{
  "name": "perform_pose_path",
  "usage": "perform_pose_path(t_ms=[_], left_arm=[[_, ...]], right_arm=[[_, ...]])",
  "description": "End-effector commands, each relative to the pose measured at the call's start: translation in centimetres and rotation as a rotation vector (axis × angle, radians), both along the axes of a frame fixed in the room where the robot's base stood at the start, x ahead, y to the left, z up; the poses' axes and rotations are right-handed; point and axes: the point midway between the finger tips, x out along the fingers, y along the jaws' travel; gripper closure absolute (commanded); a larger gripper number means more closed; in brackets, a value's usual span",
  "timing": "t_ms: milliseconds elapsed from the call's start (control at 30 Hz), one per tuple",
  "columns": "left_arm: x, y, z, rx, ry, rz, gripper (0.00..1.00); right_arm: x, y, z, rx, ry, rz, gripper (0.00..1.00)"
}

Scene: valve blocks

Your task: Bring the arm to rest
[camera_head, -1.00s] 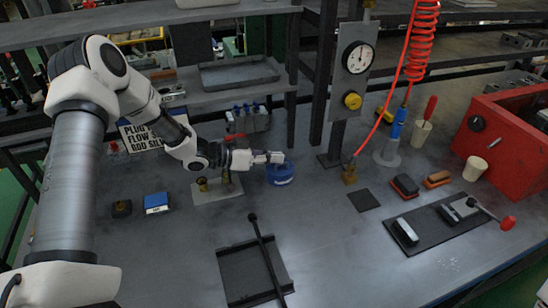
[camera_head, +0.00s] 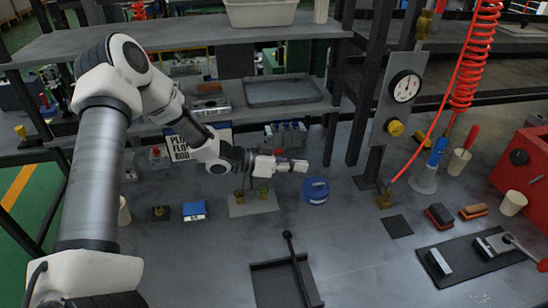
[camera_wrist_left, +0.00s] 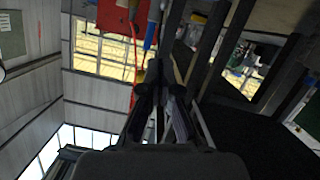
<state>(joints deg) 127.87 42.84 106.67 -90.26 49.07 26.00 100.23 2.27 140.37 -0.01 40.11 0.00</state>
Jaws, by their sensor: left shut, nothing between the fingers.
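My left arm comes in from the left in the head view. Its gripper (camera_head: 296,166) is shut and empty. It hovers above the bench (camera_head: 210,262), just left of and above a blue round container (camera_head: 316,190) in the picture, apart from it. In the left wrist view the dark fingers of the left gripper (camera_wrist_left: 159,85) lie close together with nothing between them. My right gripper is not in view.
A plate with brass fittings (camera_head: 255,206) and a blue box (camera_head: 195,211) stand near the left arm. A black tray with a lever (camera_head: 270,285) lies in front. A gauge panel (camera_head: 398,100) and red coiled hose (camera_head: 475,60) stand right. A shelf (camera_head: 170,38) spans the back.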

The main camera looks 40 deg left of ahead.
Motion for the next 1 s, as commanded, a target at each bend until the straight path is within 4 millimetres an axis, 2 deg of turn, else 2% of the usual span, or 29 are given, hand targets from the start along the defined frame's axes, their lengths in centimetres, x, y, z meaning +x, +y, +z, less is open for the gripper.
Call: perform_pose_path(t_ms=[100, 300, 633, 1000], left_arm=[[-1.8, 1.9, 1.3, -0.005, -0.007, 0.004, 1.0], [-3.8, 3.9, 2.0, -0.003, -0.005, 0.001, 1.0], [-4.3, 4.3, 2.1, 0.001, -0.005, 0.0, 1.0], [-4.2, 4.3, 8.9, 0.001, -0.005, 0.0, 1.0]], right_arm=[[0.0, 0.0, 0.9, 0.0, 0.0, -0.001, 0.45], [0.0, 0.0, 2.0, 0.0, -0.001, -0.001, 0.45], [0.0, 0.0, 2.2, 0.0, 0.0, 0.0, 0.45], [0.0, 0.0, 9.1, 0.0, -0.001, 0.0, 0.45]])
